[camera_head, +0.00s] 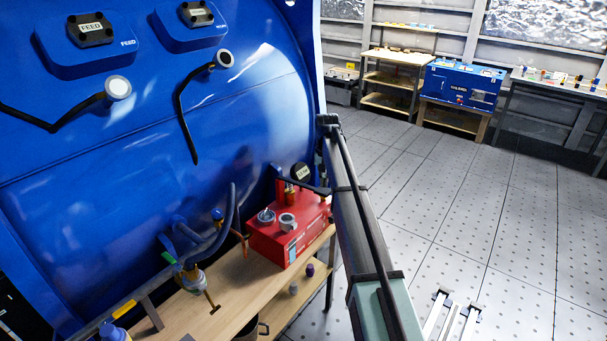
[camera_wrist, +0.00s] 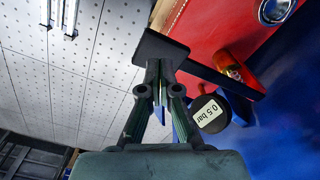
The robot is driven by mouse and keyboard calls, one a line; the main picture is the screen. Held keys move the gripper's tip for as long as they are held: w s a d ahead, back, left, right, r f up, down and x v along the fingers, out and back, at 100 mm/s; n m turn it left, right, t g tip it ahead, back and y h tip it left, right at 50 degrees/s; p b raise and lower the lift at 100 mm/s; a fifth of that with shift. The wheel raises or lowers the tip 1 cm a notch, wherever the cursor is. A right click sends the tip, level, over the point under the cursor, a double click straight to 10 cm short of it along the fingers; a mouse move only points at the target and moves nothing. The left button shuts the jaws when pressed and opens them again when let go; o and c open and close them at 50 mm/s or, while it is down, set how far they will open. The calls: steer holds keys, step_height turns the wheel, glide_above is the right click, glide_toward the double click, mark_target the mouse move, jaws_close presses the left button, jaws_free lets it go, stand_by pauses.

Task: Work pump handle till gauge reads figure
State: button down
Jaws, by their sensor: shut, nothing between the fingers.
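The red pump box (camera_head: 290,235) stands on a wooden bench beside the blue tank. Its black handle (camera_head: 303,182) is a thin bar reaching right from the pump towards my arm. In the wrist view the handle (camera_wrist: 220,78) runs from beside a brass fitting to a dark block at my fingertips. My gripper (camera_wrist: 160,68) is shut, with nothing held; I cannot tell whether it touches the handle. A round black gauge (camera_wrist: 209,115) shows "0.5 bar"; it also appears above the pump in the head view (camera_head: 300,172). My arm hides part of the handle's outer end.
The blue tank (camera_head: 150,150) fills the left. Hoses and a brass valve (camera_head: 192,278) hang before it, above the bench (camera_head: 220,318). Open tiled floor (camera_head: 470,210) lies to the right. A blue machine (camera_head: 462,83) and shelves stand at the back.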

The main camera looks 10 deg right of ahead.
mark_target(321, 191)
steer(key=f, duration=0.2)
steer(key=f+b, duration=0.1)
steer(key=f, duration=0.2)
steer(key=f+b, duration=0.1)
steer(key=f, duration=0.2)
steer(key=shift+w+a, duration=0.3)
steer(key=shift+a, duration=0.05)
steer(key=shift+s+d+r+p, duration=0.15)
steer(key=shift+r+p, duration=0.45)
steer(key=shift+r, duration=0.85)
steer(key=shift+s+d+r+p, duration=0.1)
steer(key=shift+r+p, duration=0.55)
steer(key=shift+r, duration=0.75)
steer(key=shift+s+d+r+p, duration=0.15)
steer(key=shift+r+p, duration=0.45)
steer(key=shift+r, duration=0.85)
steer(key=shift+w, duration=0.1)
steer(key=shift+f, duration=0.1)
